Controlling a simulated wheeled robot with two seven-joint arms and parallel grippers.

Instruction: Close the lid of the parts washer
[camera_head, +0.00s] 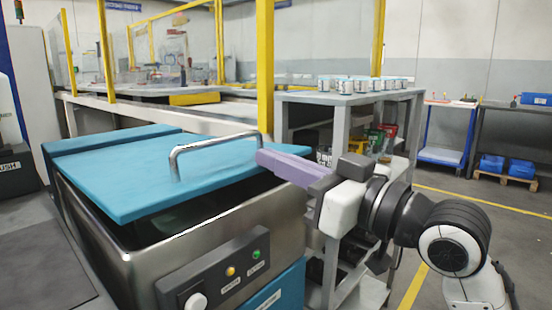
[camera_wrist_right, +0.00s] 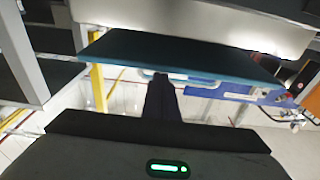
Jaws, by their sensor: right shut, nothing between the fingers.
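The parts washer (camera_head: 165,245) is a steel tank at the lower left, with a control panel on its front. Its blue lid (camera_head: 130,180) is low but tilted, with a dark gap between its edge and the tank rim. A metal bar handle (camera_head: 205,143) stands on the lid. My right gripper (camera_head: 262,157) is shut and empty, its purple fingers at the lid's right side near the handle's right end. I cannot tell whether they touch. In the right wrist view, the shut fingers (camera_wrist_right: 161,78) point toward the lid (camera_wrist_right: 180,55). My left gripper is out of view.
A grey workbench (camera_head: 350,98) with several cups on top stands behind my right arm, with bins on its lower shelf. Yellow posts (camera_head: 265,70) rise behind the washer. Another table (camera_head: 515,108) with blue bins stands at the far right. Open floor lies between.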

